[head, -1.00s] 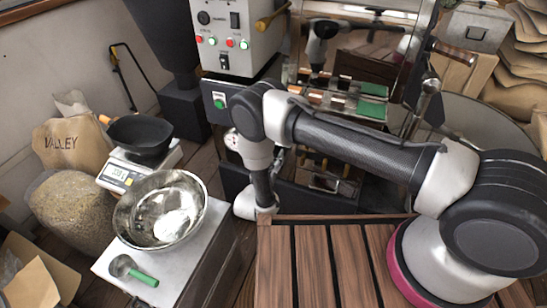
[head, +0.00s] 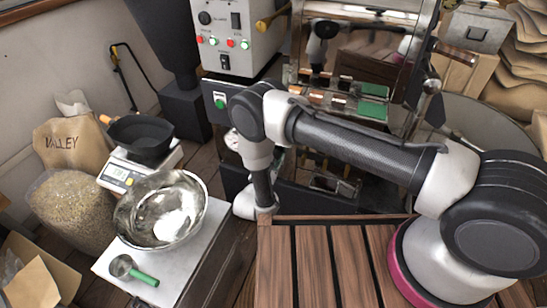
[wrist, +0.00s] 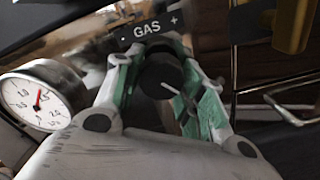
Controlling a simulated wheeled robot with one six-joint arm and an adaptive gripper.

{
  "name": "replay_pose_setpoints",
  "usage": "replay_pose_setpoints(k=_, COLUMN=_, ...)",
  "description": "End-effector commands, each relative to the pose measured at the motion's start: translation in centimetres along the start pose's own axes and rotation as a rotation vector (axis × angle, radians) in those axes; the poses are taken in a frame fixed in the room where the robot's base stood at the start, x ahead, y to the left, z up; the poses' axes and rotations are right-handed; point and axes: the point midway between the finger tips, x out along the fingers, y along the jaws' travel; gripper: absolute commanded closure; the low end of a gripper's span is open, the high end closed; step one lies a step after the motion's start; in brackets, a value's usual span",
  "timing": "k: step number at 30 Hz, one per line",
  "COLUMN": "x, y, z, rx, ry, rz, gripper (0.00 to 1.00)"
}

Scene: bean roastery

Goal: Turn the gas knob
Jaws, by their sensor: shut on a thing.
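In the wrist view, the black round gas knob (wrist: 160,68) sits just below a dark label plate (wrist: 150,29) reading GAS with a plus at its right. A pale pointer line on the knob slants to the lower right. My gripper (wrist: 154,74) is shut on the knob, with one green-padded finger on each side of it. A white dial gauge (wrist: 38,99) with a red needle is to the left of the gripper. In the head view, my arm hides the knob and the gripper.
In the head view, a control box (head: 237,38) with lit buttons stands above my arm. A metal bowl (head: 128,222) and a scoop (head: 133,270) are on the white-topped stand at left. A brass-coloured part (wrist: 292,22) is at upper right in the wrist view.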

Motion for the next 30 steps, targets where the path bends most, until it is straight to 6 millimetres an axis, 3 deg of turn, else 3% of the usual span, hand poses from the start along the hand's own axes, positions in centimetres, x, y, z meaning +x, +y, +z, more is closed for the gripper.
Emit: replay_pose_setpoints(k=30, x=-0.06, y=0.27, z=0.14, rx=0.907, ry=0.001, rz=-0.001, gripper=0.84)
